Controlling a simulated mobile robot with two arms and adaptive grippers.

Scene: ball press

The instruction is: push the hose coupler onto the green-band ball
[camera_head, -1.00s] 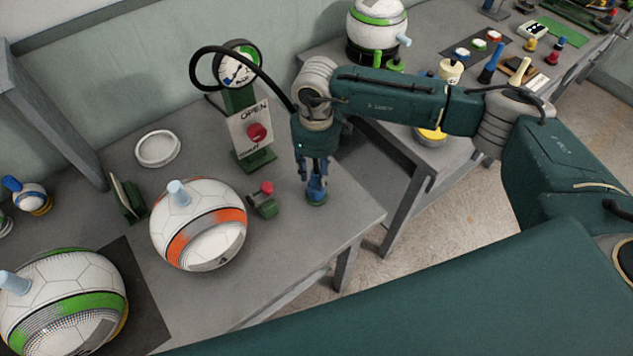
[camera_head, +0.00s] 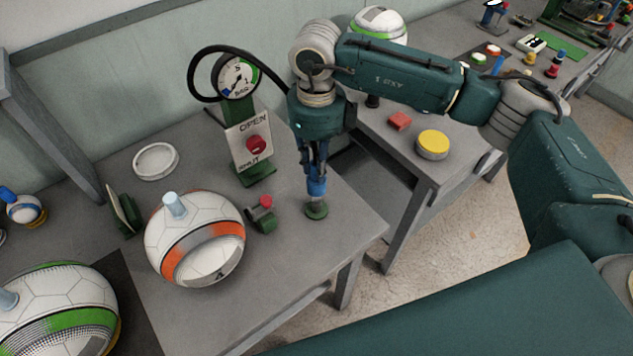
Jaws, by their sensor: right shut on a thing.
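My right gripper (camera_head: 315,172) points down, shut on the blue hose coupler (camera_head: 316,188), just above a small round green stand (camera_head: 316,211) near the table's right edge. Whether the coupler still touches the stand is hard to tell. The black hose (camera_head: 212,50) loops from the gauge post to behind my right wrist. The green-band ball (camera_head: 62,315) lies at the lower left, partly cut off, with a pale blue valve stem (camera_head: 6,299) at the picture's edge. My right gripper is well to the right of this ball. My left gripper is not in view.
An orange-band ball (camera_head: 195,250) with an upright pale stem stands between gripper and green-band ball. A gauge (camera_head: 238,77) with an OPEN/SHUT plate (camera_head: 249,148) and a small red-knobbed valve (camera_head: 262,214) are nearby. A white ring (camera_head: 156,161) lies behind. Another green-banded ball (camera_head: 379,22) is on the back table.

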